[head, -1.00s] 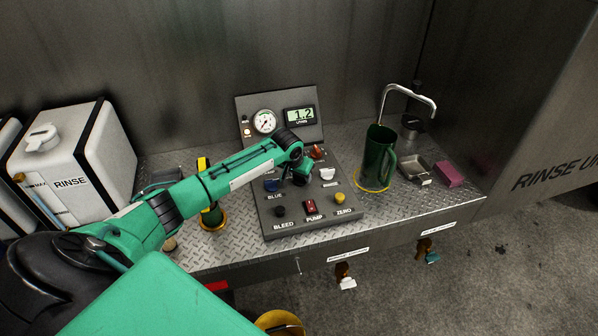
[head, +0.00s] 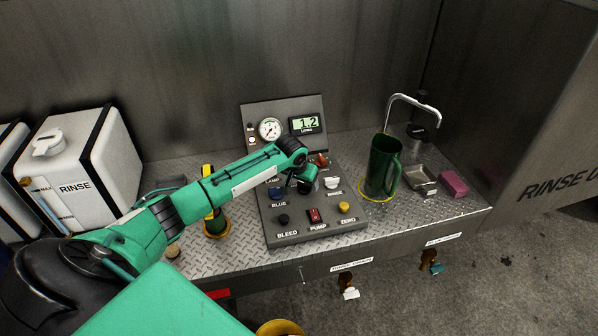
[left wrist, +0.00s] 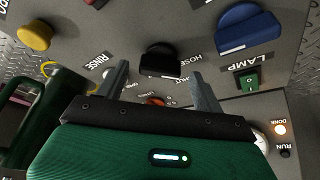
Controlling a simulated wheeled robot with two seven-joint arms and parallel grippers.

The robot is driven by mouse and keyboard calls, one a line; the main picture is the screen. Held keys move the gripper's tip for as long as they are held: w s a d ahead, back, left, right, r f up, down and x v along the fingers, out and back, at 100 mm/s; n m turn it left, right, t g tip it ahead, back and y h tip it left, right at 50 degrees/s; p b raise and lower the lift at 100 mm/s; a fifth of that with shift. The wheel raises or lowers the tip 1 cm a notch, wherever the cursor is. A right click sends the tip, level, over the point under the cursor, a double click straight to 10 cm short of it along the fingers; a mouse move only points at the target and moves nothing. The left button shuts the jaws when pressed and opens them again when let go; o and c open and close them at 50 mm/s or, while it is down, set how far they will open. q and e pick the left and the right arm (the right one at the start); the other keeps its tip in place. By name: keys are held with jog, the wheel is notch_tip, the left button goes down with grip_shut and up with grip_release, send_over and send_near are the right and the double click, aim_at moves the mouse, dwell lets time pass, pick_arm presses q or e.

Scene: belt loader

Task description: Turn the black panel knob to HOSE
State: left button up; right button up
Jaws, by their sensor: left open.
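The black panel knob (left wrist: 161,62) shows in the left wrist view, with the HOSE label (left wrist: 192,61) just to its right in that view. Which way its mark points is hard to tell. My left gripper (left wrist: 162,80) is open and empty; its two fingers are spread to either side just below the knob in that view, and I cannot tell whether they touch it. In the head view the left gripper (head: 306,178) is over the middle of the control panel (head: 330,226) and mostly hides the knob. My right gripper is not in view.
A blue knob (left wrist: 250,29) and green lamp switch (left wrist: 247,81) flank the knob on one side, a yellow button (left wrist: 34,36) on the other. A red pump switch (head: 314,215) is nearer the panel's front. A green jug (head: 381,168) stands right of the panel.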

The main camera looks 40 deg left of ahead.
pick_arm(q)
jog(key=b+v, duration=0.3)
jog(key=v, duration=0.9)
jog(key=shift+s+r, duration=0.2)
jog(key=shift+r, duration=0.1)
jog(key=shift+d+f, duration=0.1)
